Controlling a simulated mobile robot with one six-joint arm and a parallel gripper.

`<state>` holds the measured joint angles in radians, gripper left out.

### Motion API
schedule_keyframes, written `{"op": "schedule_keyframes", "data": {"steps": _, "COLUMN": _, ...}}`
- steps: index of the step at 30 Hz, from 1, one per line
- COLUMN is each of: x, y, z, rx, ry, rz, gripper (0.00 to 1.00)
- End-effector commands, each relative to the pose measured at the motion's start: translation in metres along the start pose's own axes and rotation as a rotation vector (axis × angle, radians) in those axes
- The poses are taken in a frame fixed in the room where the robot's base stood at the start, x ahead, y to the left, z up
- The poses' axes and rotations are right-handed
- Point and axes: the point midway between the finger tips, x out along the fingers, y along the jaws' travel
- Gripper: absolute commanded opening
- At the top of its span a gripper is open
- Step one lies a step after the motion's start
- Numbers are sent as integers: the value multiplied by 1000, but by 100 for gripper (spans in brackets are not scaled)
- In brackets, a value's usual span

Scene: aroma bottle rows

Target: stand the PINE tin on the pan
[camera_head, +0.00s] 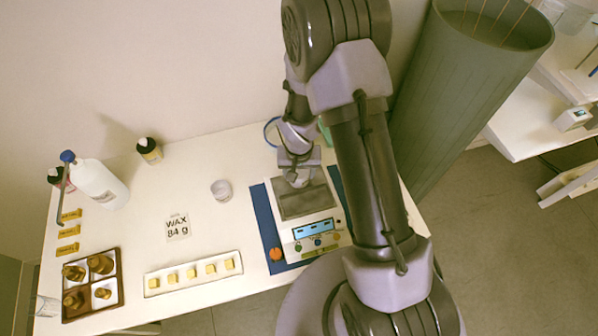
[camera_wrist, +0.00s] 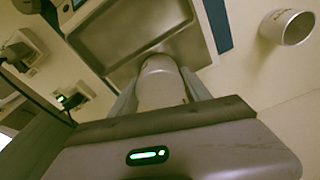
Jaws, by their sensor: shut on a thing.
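My gripper (camera_head: 297,174) is shut on a grey metal tin (camera_wrist: 162,82), seen between its two fingers in the wrist view. No label on the held tin is readable. In the head view the tin shows small below the gripper, at the back part of the scale's metal pan (camera_head: 305,204). The pan also shows in the wrist view (camera_wrist: 125,30), with the tin's far end overlapping its edge. I cannot tell whether the tin touches the pan. A second grey tin (camera_head: 221,190) stands left of the scale; its marking in the wrist view (camera_wrist: 288,27) is unreadable.
The scale (camera_head: 318,236) sits on a blue mat (camera_head: 268,222). A white tray (camera_head: 160,291) holds several yellow cubes. A brown divided box (camera_head: 121,284), a white bottle (camera_head: 99,182) and a dark bottle (camera_head: 149,150) stand left.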

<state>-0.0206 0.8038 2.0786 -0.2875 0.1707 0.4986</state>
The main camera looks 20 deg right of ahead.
Motion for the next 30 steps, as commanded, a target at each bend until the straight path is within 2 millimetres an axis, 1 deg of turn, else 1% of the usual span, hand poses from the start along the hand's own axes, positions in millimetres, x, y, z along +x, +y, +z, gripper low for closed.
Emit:
{"op": "schedule_keyframes", "data": {"steps": 1, "x": 2, "y": 0, "z": 0, "rx": 0, "ry": 0, "rz": 0, "gripper": 57}}
{"op": "schedule_keyframes", "data": {"steps": 4, "x": 1, "y": 0, "z": 0, "rx": 0, "ry": 0, "rz": 0, "gripper": 77}}
{"op": "schedule_keyframes", "data": {"steps": 12, "x": 0, "y": 0, "z": 0, "rx": 0, "ry": 0, "rz": 0, "gripper": 77}}
{"op": "schedule_keyframes", "data": {"steps": 14, "x": -3, "y": 0, "z": 0, "rx": 0, "ry": 0, "rz": 0, "gripper": 77}}
{"op": "schedule_keyframes", "data": {"steps": 17, "x": -20, "y": 0, "z": -1, "rx": 0, "ry": 2, "rz": -1, "gripper": 77}}
{"op": "schedule_keyframes", "data": {"steps": 21, "x": -63, "y": 0, "z": -2, "rx": 1, "ry": 4, "rz": -1, "gripper": 77}}
{"op": "schedule_keyframes", "data": {"steps": 24, "x": -90, "y": 0, "z": -2, "rx": 1, "ry": 4, "rz": -1, "gripper": 77}}
{"op": "schedule_keyframes", "data": {"steps": 27, "x": -109, "y": 0, "z": -1, "rx": 1, "ry": 1, "rz": 0, "gripper": 77}}
{"op": "schedule_keyframes", "data": {"steps": 30, "x": -120, "y": 0, "z": 0, "rx": 0, "ry": 1, "rz": 0, "gripper": 77}}
